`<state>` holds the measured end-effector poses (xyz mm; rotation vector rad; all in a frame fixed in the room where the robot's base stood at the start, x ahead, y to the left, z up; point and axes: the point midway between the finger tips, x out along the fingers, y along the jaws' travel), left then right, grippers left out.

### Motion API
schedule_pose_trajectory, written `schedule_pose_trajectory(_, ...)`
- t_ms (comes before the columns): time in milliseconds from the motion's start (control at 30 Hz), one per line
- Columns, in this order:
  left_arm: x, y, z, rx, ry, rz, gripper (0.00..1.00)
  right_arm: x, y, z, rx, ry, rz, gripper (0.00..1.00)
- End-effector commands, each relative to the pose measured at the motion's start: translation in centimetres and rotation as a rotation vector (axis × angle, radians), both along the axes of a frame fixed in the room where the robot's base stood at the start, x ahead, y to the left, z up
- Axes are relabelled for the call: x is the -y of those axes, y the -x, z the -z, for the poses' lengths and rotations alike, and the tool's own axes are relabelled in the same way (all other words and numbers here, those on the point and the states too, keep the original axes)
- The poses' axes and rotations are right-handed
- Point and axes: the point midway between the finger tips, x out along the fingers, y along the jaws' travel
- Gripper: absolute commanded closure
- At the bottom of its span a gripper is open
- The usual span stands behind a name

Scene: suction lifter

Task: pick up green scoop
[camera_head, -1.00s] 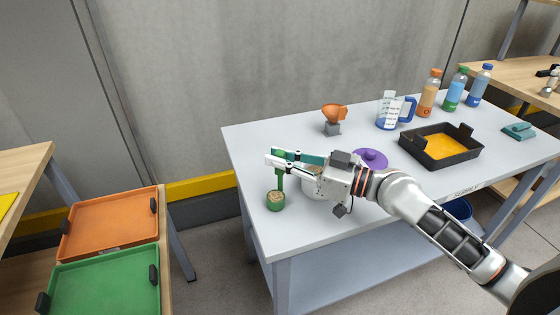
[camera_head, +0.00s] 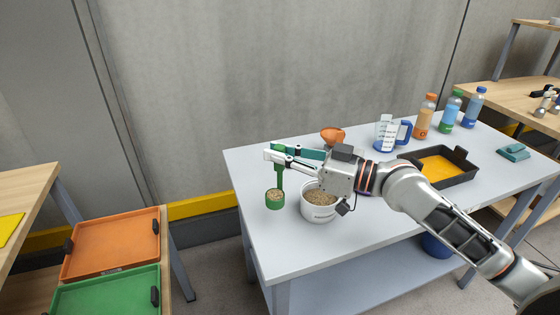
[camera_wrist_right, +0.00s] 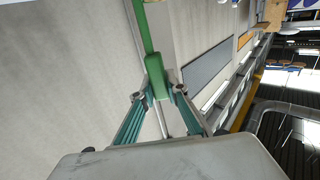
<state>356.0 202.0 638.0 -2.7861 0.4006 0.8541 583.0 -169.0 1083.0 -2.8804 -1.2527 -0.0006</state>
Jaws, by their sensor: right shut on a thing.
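The green scoop (camera_head: 275,201) hangs upright below my right gripper (camera_head: 277,155), its cup full of tan grains. My right gripper is shut on the scoop's handle. In the right wrist view, the green handle (camera_wrist_right: 143,28) runs up from between the fingertips (camera_wrist_right: 158,88). The scoop's cup is hidden there. In the head view, the cup appears to the left of a white tub (camera_head: 318,212) of grains, apart from it. My left gripper is not in view.
The grey table (camera_head: 290,255) carries an orange piece (camera_head: 332,136), a measuring jug (camera_head: 385,134), a black tray (camera_head: 466,172) with yellow contents and several bottles at the back right. Orange (camera_head: 110,245) and green (camera_head: 107,295) trays lie at the lower left.

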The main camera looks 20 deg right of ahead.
Motion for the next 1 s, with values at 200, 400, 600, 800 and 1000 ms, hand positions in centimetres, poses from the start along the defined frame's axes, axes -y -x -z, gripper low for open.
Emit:
schedule_pose_trajectory(200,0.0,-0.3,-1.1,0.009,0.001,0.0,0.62,0.0,0.0,-2.5,0.004,0.003,0.0,1.0)
schedule_pose_trajectory(400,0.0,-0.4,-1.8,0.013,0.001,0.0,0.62,0.0,0.0,-4.5,0.004,0.001,-0.001,1.0)
schedule_pose_trajectory(600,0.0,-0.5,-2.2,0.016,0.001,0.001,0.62,0.0,0.0,-6.3,0.004,0.002,0.0,1.0)
schedule_pose_trajectory(800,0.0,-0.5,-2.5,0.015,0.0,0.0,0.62,0.0,0.0,-7.9,0.002,0.002,0.001,1.0)
schedule_pose_trajectory(1000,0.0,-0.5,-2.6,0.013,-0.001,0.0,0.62,0.0,0.0,-9.2,0.002,0.001,0.0,1.0)
